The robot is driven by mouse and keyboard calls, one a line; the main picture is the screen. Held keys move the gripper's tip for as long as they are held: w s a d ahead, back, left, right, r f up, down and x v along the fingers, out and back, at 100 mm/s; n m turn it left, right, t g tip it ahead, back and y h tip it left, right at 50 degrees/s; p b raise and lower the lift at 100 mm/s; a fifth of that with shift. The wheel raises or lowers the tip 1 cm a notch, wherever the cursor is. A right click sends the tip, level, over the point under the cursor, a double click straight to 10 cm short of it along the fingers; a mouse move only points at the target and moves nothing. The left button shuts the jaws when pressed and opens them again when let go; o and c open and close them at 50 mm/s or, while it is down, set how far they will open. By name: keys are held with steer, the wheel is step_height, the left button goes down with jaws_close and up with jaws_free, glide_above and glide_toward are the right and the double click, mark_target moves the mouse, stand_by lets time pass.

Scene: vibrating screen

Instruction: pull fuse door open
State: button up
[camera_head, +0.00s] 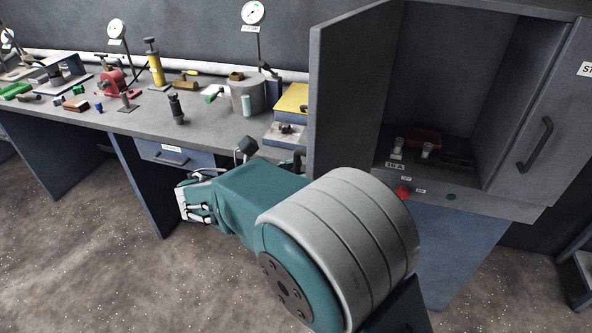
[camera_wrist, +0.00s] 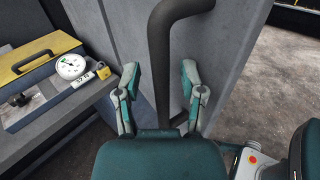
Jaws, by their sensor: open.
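The fuse door (camera_head: 346,88) stands swung out at the left of the grey cabinet, with the inside of the cabinet exposed. In the wrist view, the outer face of a grey door panel (camera_wrist: 222,62) fills the middle, with a dark bent bar handle (camera_wrist: 160,60) on it. My gripper (camera_wrist: 159,68) is open, with one finger on each side of the handle. I cannot tell whether either finger touches it.
Inside the cabinet (camera_head: 560,212) are white fuses (camera_head: 397,147) and a red part (camera_head: 424,136). A second door (camera_head: 555,120) with its own handle is at right. The workbench (camera_head: 140,118) at left carries tools, gauges and a yellow-topped box (camera_head: 293,101). Open floor lies in front.

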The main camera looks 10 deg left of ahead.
steer(key=v, duration=1.2)
steer(key=shift+w+a+f, duration=0.1)
steer(key=shift+f, duration=0.05)
